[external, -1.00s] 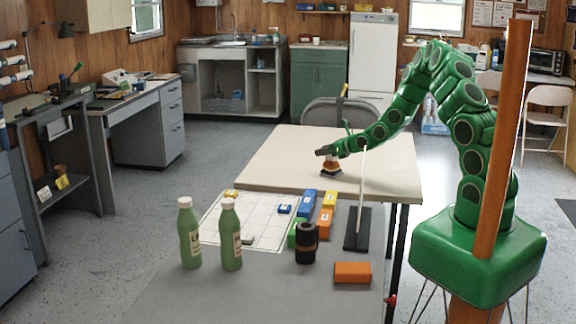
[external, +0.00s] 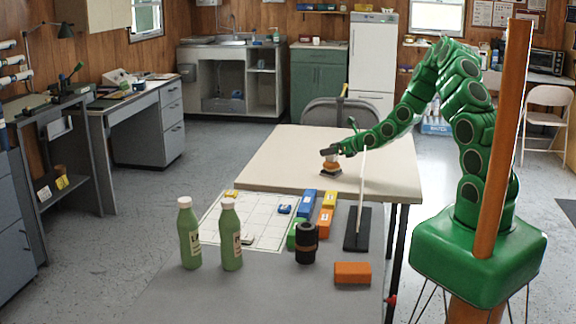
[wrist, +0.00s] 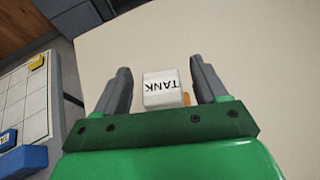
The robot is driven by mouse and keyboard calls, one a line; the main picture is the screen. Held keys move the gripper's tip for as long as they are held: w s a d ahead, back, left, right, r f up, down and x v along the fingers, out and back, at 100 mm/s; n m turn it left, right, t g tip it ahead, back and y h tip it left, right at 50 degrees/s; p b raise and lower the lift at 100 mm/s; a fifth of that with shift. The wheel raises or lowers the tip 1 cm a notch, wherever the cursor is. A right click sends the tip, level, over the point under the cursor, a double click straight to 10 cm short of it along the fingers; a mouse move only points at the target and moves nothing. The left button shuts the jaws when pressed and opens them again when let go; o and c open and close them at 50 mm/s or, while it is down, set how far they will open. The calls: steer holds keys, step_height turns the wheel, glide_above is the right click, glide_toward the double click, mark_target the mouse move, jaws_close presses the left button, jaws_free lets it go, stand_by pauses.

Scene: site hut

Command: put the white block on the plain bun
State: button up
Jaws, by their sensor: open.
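The white block (external: 330,158), marked "TANK", appears to sit on top of the orange-brown bun (external: 331,169) on the cream table. In the wrist view the white block (wrist: 162,88) lies between the fingers of my gripper (wrist: 162,86), with a gap on each side. A sliver of the orange bun (wrist: 186,99) shows at the block's right edge; the block hides the rest. My gripper (external: 336,151) is open, at the upper right of the block in the external view.
The cream table (external: 270,165) is otherwise mostly clear. A thin white pole on a black base (external: 362,240) stands close in front of my arm. The grey front table holds two green bottles (external: 230,240), a black mug (external: 306,245), a grid sheet and several coloured blocks.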

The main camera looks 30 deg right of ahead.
steer(key=v, duration=0.9)
steer(key=s+a+r+n+g+y, duration=0.2)
steer(key=s+a+r+n+y, duration=0.2)
steer(key=a+r+n+y, duration=0.8)
steer(key=s+a+r+n+g+h, duration=0.2)
steer(key=s+a+r+n+g, duration=0.2)
steer(key=s+a+r+n, duration=0.25)
steer(key=s+a+r+n+g+h, duration=0.1)
steer(key=s+a+r+n+g, duration=0.2)
steer(key=s+a+r, duration=0.5)
steer(key=s+d+f+n+g+h, duration=0.2)
steer(key=s+f+n+g+h, duration=0.1)
steer(key=s, duration=0.6)
steer(key=s+d+f+n+g+h, duration=0.2)
steer(key=s+n+h, duration=0.15)
steer(key=s, duration=0.55)
steer(key=s+d+n+h, duration=0.1)
steer(key=s+d+h, duration=0.3)
steer(key=d, duration=0.4)
steer(key=s+d+n+h, duration=0.2)
steer(key=s+d+h, duration=0.1)
steer(key=s+d, duration=0.3)
steer(key=d, duration=0.2)
steer(key=shift+s+d+n+h, duration=0.2)
steer(key=shift+d+n+h, duration=0.1)
steer(key=shift+d+h, duration=0.05)
